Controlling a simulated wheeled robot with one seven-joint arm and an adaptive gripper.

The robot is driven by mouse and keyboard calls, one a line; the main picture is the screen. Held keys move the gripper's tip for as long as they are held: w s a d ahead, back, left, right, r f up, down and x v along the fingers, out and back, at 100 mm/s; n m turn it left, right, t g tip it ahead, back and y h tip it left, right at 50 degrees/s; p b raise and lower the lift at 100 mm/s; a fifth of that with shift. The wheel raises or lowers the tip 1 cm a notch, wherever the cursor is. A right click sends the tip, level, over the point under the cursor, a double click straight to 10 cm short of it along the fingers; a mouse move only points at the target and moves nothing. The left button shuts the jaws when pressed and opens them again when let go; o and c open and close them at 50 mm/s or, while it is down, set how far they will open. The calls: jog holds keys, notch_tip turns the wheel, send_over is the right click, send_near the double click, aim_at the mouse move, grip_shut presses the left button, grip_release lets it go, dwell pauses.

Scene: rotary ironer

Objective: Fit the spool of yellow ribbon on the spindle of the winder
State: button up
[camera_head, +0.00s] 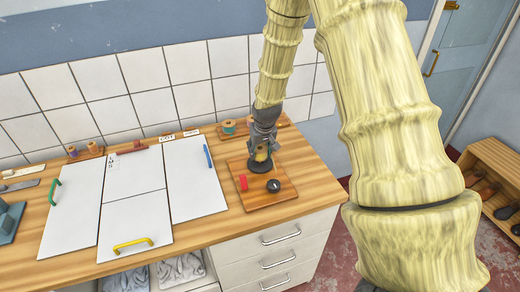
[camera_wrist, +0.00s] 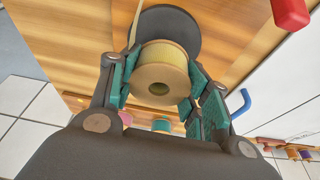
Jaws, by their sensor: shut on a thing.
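The spool of yellow ribbon (camera_wrist: 162,60) sits between the teal-padded fingers of my gripper (camera_wrist: 160,92), its tan end face with a dark centre hole toward the wrist camera. In the head view the spool (camera_head: 261,155) shows as a small yellow patch inside my gripper (camera_head: 262,149), which points down. A thin ribbon tail runs up from the spool in the wrist view. The winder's wooden board (camera_head: 277,199) lies at the counter's right, with a black disc (camera_head: 260,167) right under the spool. The spindle is hidden; I cannot tell whether the spool is around it.
The board also carries a red block (camera_head: 243,182) and a dark round knob (camera_head: 274,185). A teal spool (camera_head: 229,126) stands on a rack behind. White panels with green, yellow and blue (camera_head: 208,156) handles lie left. The tiled wall (camera_head: 195,95) is close behind.

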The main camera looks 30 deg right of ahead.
jog(key=shift+f+b, duration=0.3)
jog(key=shift+f, duration=0.4)
jog(key=o, duration=1.1)
jog(key=o, duration=0.6)
jog(key=shift+c, duration=0.2)
jog(key=shift+r, duration=0.1)
jog(key=shift+r+p, duration=3.2)
jog(key=shift+r, duration=1.35)
